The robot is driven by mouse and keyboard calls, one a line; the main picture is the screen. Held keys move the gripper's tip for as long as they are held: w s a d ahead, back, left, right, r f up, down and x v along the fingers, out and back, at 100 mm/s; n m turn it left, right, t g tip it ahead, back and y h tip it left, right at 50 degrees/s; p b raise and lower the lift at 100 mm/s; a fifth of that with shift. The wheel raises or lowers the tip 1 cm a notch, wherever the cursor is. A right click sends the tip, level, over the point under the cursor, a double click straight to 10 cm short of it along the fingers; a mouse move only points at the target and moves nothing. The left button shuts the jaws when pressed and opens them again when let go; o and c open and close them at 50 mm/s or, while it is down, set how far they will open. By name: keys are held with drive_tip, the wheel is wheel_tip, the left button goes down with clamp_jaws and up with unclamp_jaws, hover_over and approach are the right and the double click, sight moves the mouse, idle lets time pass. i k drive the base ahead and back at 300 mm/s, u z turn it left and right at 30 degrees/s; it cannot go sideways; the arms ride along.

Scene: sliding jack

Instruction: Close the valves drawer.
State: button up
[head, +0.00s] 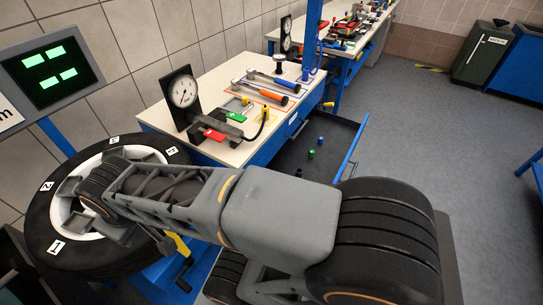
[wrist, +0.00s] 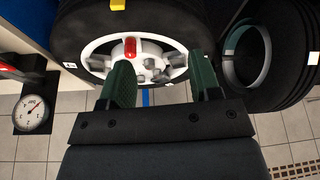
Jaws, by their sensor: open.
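The drawer (head: 294,156) stands pulled out from the blue bench under the white worktop in the head view. Its dark tray holds a few small green, blue and dark pieces, and its blue front panel (head: 352,150) faces right. My arm hides its near part, and I cannot read a label on it. In the wrist view my gripper (wrist: 162,78) is open and empty, its two green fingers apart in front of a tyre with a white rim (wrist: 140,42). The drawer is not recognisable in the wrist view. My gripper is well left of the drawer and apart from it.
A tyre (head: 50,225) with numbered tags lies at left beside my arm. The worktop (head: 215,78) carries a dial gauge (head: 183,91), blue and orange-handled tools and a red block. Grey floor (head: 430,120) is open right of the drawer.

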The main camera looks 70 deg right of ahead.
sight(341, 136)
drive_tip(key=u, duration=0.15)
drive_tip(key=k, duration=1.3)
drive_tip(key=z, duration=2.6)
drive_tip(key=i, duration=0.5)
drive_tip(key=z, duration=1.7)
drive_tip(key=k, duration=0.85)
drive_tip(key=u, duration=1.8)
drive_tip(key=i, duration=0.45)
